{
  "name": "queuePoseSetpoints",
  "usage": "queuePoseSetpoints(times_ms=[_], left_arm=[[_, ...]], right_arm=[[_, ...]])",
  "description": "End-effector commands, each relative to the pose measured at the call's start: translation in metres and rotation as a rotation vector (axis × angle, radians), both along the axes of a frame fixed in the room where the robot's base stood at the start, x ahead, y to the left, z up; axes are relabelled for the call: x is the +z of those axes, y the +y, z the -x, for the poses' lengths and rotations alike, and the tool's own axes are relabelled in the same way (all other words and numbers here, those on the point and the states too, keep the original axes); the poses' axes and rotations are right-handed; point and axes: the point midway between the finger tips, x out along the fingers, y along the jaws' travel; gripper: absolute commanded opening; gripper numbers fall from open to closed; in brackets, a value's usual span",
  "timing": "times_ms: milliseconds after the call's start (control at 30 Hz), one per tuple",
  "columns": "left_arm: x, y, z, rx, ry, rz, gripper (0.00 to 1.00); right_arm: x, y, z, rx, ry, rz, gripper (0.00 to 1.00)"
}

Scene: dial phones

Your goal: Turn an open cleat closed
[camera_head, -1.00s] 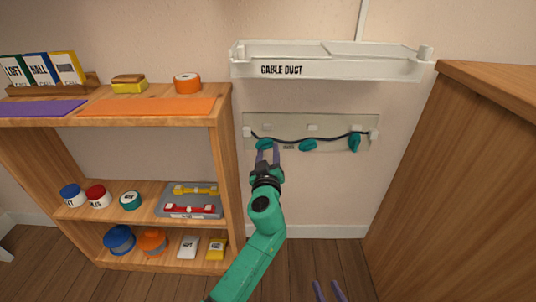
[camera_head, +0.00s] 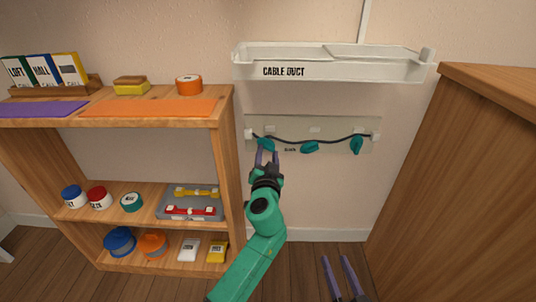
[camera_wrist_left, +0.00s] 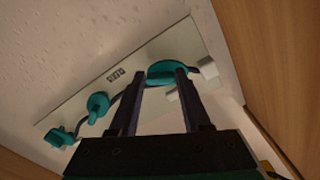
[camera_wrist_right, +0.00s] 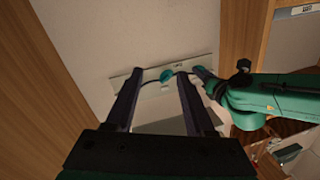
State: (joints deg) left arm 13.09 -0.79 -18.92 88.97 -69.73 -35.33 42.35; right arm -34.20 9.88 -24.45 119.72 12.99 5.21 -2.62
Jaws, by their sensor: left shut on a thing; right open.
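A pale board (camera_head: 285,123) on the wall carries a dark cable and three teal cleats. The left cleat (camera_head: 266,145) is tilted, its right end lower. The middle cleat (camera_head: 309,147) lies nearly level, and the right cleat (camera_head: 356,145) stands nearly upright. My left gripper (camera_head: 266,154) is at the left cleat from below. In the left wrist view its fingers are shut on that cleat (camera_wrist_left: 168,70), one at each side. My right gripper (camera_head: 338,261) is open and empty, low in front of the board. The middle cleat (camera_wrist_right: 166,75) shows between its fingers in the right wrist view.
A white cable duct (camera_head: 330,70) juts from the wall above the board. A wooden shelf (camera_head: 228,150) with several jars and boxes stands at left, close to my left arm. A wooden cabinet (camera_head: 455,170) bounds the right. The space below the board is clear.

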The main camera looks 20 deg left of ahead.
Motion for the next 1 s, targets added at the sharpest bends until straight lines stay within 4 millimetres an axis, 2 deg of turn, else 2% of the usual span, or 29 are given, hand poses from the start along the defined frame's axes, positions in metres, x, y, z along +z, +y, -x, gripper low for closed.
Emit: queuePoseSetpoints(times_ms=[33,167,367,433,1000], left_arm=[[0.000,0.000,0.000,0.000,0.014,-0.041,0.00],[0.000,0.001,0.000,0.000,0.046,-0.162,0.00],[0.002,0.001,0.001,0.000,0.093,-0.345,0.00],[0.002,0.001,0.001,0.000,0.109,-0.410,0.00],[0.004,0.002,0.001,-0.001,0.224,-0.863,0.00]], right_arm=[[-0.023,0.001,0.014,0.012,0.068,0.013,0.54],[-0.056,0.003,0.038,0.030,0.178,0.029,0.54],[-0.112,0.005,0.092,0.064,0.380,0.054,0.54],[-0.103,0.005,0.086,0.064,0.367,0.054,0.54],[-0.076,0.006,0.084,0.082,0.391,0.078,0.54]])
